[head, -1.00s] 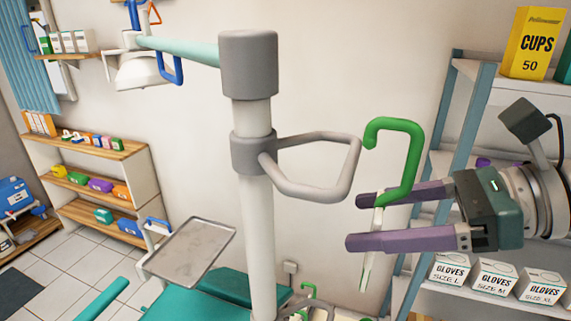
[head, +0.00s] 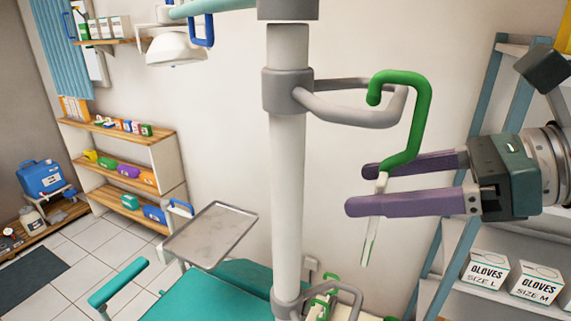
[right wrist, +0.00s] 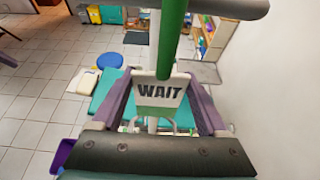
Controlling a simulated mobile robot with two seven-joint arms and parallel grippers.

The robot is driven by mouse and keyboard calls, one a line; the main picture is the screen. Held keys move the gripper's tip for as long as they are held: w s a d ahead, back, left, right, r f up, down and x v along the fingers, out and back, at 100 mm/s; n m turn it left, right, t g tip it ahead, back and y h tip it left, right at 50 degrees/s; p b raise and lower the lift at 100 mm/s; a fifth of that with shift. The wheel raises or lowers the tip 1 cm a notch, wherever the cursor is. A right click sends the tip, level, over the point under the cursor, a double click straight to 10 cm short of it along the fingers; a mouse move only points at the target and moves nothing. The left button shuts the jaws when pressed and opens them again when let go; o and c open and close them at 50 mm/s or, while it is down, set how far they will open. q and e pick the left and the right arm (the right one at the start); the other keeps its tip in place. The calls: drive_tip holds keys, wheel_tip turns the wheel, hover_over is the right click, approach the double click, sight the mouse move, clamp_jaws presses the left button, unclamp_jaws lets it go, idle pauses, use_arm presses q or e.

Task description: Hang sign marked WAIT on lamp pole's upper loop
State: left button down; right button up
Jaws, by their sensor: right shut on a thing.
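The WAIT sign has a white plate (right wrist: 160,112) with dark letters and a green hook (head: 412,120). My right gripper (head: 358,187), with purple fingers, is shut on the sign just below the hook and holds it upright. In the head view the plate is nearly edge-on. The lamp pole (head: 287,180) carries a grey upper loop (head: 345,118). The hook's crook overlaps the loop's outer end, its tip on the pole side; whether they touch I cannot tell. In the right wrist view the loop's bar (right wrist: 225,8) crosses behind the green stem. My left gripper is not in view.
A lower grey loop (head: 345,292) on the pole has a green and white object (head: 322,302) by it. A metal tray (head: 212,235) and the teal chair (head: 200,295) stand below left. A shelf with glove boxes (head: 485,270) is at right.

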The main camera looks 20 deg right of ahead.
drive_tip(key=o, duration=1.2)
drive_tip(key=shift+o, duration=0.2)
drive_tip(key=shift+s, duration=0.15)
